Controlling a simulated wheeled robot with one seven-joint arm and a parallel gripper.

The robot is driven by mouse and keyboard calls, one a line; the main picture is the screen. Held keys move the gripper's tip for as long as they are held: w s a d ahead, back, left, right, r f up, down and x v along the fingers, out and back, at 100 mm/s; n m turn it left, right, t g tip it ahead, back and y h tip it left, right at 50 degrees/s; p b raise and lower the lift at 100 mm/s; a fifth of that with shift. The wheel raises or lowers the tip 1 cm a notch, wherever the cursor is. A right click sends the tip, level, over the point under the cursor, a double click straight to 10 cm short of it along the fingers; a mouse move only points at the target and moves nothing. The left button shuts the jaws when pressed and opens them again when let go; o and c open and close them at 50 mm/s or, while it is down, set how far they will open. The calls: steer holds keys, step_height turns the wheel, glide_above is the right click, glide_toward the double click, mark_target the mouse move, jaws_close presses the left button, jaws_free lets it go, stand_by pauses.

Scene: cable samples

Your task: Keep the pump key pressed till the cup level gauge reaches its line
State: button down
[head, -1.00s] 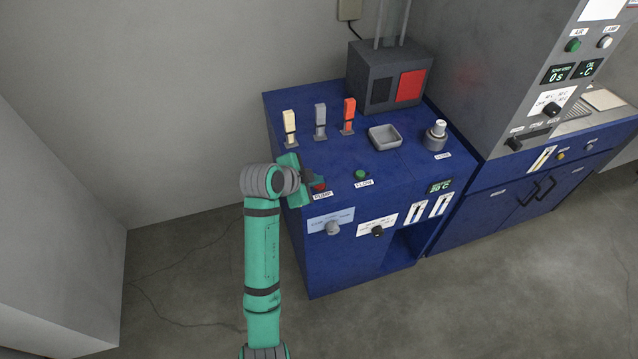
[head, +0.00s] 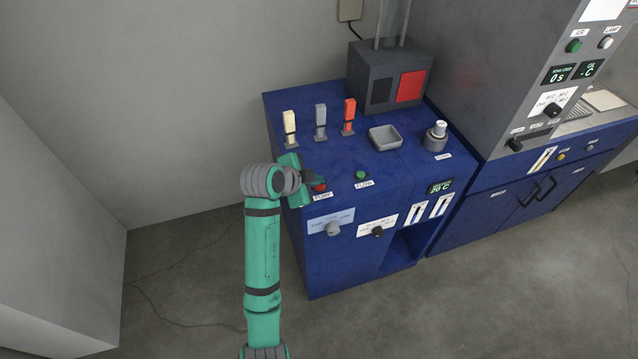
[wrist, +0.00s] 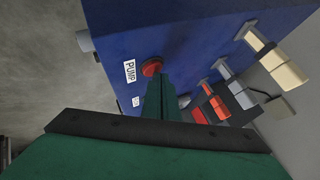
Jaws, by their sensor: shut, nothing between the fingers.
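The red round pump key (head: 320,187) sits on the blue bench top behind its PUMP label, and it also shows in the wrist view (wrist: 151,67). My gripper (head: 314,178) is shut and empty, right at the key. In the wrist view its fingertips (wrist: 158,82) are beside the key's edge and leave most of its red face visible. I cannot tell whether they touch it. Two white strip gauges (head: 418,212) (head: 441,206) are on the bench front. Their labels and levels are too small to read, so I cannot tell which is the cup level gauge.
A green FLOW key (head: 362,174) is right of the pump key. Cream (head: 290,127), grey (head: 321,121) and orange (head: 349,115) levers stand behind. A grey tray (head: 384,138) and a knob (head: 333,228) are nearby. Open floor lies in front.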

mark_target(317, 188)
steer(key=shift+d+r, duration=0.15)
steer(key=shift+r, duration=0.3)
steer(key=shift+s+a+r, duration=0.1)
steer(key=shift+a+r, duration=0.2)
steer(key=shift+r, duration=0.05)
steer(key=shift+d+r, duration=0.15)
step_height(317, 188, up, 5)
steer(key=shift+f, duration=0.15)
stand_by(0.3)
stand_by(0.4)
steer(key=shift+d, duration=0.1)
stand_by(1.3)
